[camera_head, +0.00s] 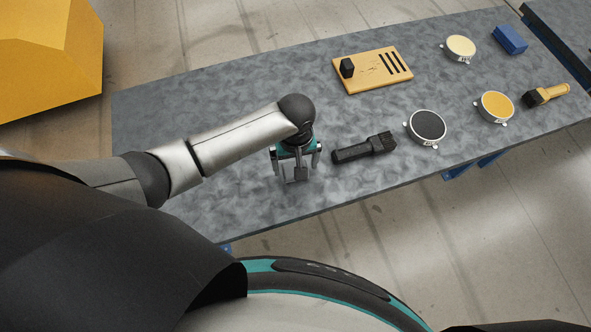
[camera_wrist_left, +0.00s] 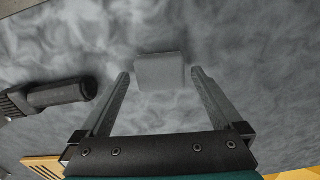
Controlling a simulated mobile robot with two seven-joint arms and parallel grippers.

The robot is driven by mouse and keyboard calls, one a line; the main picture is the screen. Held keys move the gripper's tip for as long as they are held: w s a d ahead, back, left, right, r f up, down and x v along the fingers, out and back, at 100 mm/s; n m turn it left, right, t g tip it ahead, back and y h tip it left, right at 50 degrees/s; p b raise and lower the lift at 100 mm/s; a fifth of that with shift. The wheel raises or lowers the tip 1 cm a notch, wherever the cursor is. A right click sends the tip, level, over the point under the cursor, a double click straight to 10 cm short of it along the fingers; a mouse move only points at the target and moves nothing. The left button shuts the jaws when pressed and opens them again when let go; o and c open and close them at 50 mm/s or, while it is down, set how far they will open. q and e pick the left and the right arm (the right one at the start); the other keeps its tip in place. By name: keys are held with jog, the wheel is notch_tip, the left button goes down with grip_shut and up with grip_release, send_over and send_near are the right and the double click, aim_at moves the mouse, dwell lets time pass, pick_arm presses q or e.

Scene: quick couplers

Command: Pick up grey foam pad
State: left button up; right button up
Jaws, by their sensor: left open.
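The grey foam pad (camera_wrist_left: 160,72) is a small pale block on the grey table in the left wrist view. It lies between and slightly beyond the fingertips of my left gripper (camera_wrist_left: 160,75), with a gap on both sides. In the head view my left gripper (camera_head: 297,172) points down over the table's near side, open, and the pad is hard to tell apart from the fingers there. My right gripper is not in view.
A black brush (camera_head: 364,148) lies just right of my left gripper. A wooden board (camera_head: 378,84) with a black block lies farther back. Round dishes with black (camera_head: 428,125) and yellow pads (camera_head: 495,106) stand to the right. The table's left part is clear.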

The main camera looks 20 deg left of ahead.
pick_arm(q)
jog(key=shift+f, duration=0.75)
jog(key=shift+c, duration=0.4)
jog(key=c, duration=1.2)
jog(key=shift+o, duration=0.2)
jog(key=shift+r, duration=0.15)
